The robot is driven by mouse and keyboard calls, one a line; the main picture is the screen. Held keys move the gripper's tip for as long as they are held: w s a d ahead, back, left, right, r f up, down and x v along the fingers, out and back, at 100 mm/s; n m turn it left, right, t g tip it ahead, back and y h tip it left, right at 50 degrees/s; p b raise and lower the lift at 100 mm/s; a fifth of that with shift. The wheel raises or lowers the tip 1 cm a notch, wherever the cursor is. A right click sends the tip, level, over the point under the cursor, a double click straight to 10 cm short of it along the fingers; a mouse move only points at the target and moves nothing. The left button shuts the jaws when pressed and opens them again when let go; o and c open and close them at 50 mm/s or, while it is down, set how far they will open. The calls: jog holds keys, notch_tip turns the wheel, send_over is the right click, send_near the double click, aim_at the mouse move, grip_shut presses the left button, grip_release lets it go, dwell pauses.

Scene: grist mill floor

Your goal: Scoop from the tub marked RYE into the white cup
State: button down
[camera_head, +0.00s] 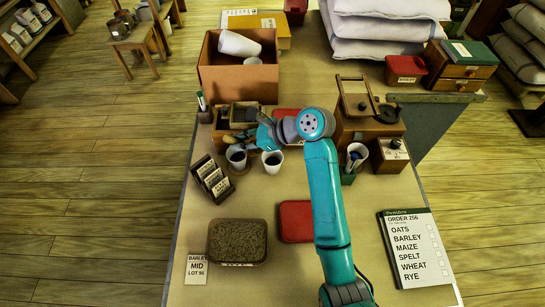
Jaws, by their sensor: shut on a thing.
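My gripper (262,133) is teal and grey, reached in from the right over the middle of the table. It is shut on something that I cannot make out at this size. A white cup (272,164) with a dark inside stands just below the gripper in the picture. A greyer cup (237,158) stands to its left. No mark reading RYE is legible on any tub. An open tub of brown grain (238,242) sits at the front left, beside a card (197,269) reading BARLEY MID LOT 95. A red tub (296,221) is right of it, partly behind my arm.
Behind the gripper stands a cardboard box (240,80) with a white vessel in it. A wooden mill (365,122) and pen holder are to the right. A card rack (212,180) stands left. An order board (415,248) lies front right. The front middle has bare table.

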jog(key=shift+d+r+y, duration=0.3)
jog(key=shift+d+y, duration=0.2)
jog(key=shift+d+r+y, duration=0.25)
jog(key=shift+d+y, duration=0.2)
jog(key=shift+y, duration=0.05)
dwell(2.1)
jog(key=shift+d+f+m+t+y+p, duration=0.3)
jog(key=shift+d+f+y+p, duration=0.1)
jog(key=shift+y+p, duration=0.35)
dwell(1.2)
